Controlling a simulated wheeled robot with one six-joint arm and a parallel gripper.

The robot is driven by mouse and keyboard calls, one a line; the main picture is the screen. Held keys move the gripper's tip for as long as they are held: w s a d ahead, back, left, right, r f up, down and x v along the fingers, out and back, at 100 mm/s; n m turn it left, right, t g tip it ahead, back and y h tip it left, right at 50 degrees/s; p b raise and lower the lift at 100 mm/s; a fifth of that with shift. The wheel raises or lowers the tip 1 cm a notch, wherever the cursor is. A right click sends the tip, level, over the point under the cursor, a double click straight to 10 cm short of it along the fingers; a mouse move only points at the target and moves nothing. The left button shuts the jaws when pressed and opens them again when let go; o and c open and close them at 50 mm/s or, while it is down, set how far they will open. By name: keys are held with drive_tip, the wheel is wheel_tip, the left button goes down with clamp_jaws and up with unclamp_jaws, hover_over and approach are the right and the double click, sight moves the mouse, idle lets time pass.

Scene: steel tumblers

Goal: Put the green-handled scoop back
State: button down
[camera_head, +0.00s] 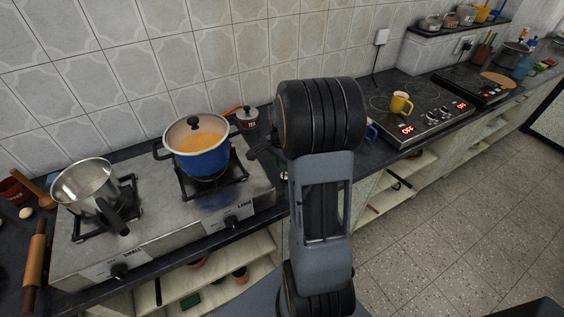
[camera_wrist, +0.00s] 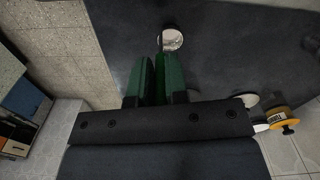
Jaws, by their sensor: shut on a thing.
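In the wrist view my gripper (camera_wrist: 159,62) is shut on the green handle of the scoop (camera_wrist: 160,78). The scoop's round, shiny metal bowl (camera_wrist: 171,39) shows just beyond the fingertips, over the dark counter surface. I cannot tell whether the bowl touches that surface. In the head view my arm stands in front, and the scoop and the fingertips are hidden behind it.
A labelled jar (camera_head: 247,117) stands behind.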

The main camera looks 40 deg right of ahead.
drive_tip(key=shift+f, duration=0.1)
drive_tip(key=c, duration=1.6)
unclamp_jaws()
drive_tip(key=o, duration=0.5)
wheel_tip(320, 180, up, 11)
drive_tip(key=s+a+n+t, duration=0.1)
drive_tip(key=s+a+n, duration=0.2)
drive_tip(key=a+n, duration=0.2)
drive_tip(key=s+a+n+t, duration=0.1)
drive_tip(key=s+a+n, duration=0.3)
drive_tip(key=a+n, duration=0.2)
drive_tip(key=s+a+r+n+t, duration=0.1)
drive_tip(key=s+a+n, duration=0.3)
drive_tip(key=a+n, duration=0.2)
drive_tip(key=shift+s+a+t, duration=0.1)
drive_tip(key=shift+a+t, duration=0.3)
drive_tip(key=shift+a, duration=0.3)
